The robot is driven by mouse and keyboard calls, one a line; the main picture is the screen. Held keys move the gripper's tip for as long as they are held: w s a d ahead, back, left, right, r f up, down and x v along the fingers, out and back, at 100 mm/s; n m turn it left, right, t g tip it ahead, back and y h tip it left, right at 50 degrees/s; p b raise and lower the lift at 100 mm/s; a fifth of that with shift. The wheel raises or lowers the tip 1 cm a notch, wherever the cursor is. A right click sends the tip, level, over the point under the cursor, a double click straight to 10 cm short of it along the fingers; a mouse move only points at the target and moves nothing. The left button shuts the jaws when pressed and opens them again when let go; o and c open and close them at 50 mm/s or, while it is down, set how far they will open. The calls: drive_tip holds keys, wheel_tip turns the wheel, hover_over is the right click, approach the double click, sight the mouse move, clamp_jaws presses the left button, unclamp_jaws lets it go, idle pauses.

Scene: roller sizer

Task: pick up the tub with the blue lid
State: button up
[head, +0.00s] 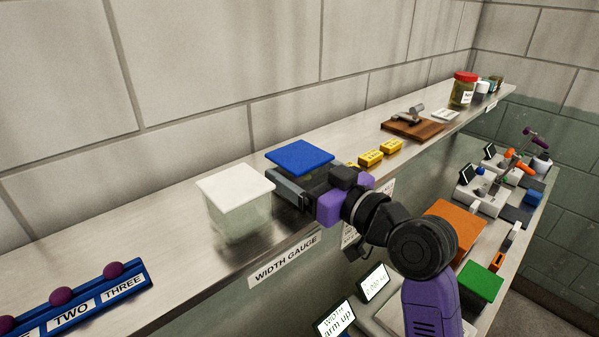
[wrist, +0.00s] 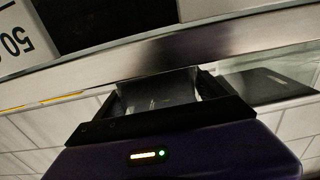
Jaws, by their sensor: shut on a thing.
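The tub with the blue lid (head: 299,156) stands on the metal shelf, its clear body mostly hidden behind my gripper. My gripper (head: 288,186) reaches in from the right at shelf height and is shut on the tub's body below the lid. In the wrist view my gripper (wrist: 158,100) shows its dark fingers on either side of a greyish clear surface, which seems to be the tub (wrist: 158,90). I cannot tell whether the tub is clear of the shelf.
A white-lidded tub (head: 236,210) stands close to the left of my gripper. Yellow blocks (head: 380,152) lie to the right, then a brown board (head: 412,128) and a red-lidded jar (head: 463,89). A blue rack (head: 85,300) is at the front left. A lower bench with several devices lies at right.

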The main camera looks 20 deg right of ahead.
sight(300, 154)
drive_tip(key=shift+c, duration=0.6)
drive_tip(key=shift+r, duration=0.1)
wheel_tip(300, 154, up, 20)
drive_tip(key=b, duration=0.1)
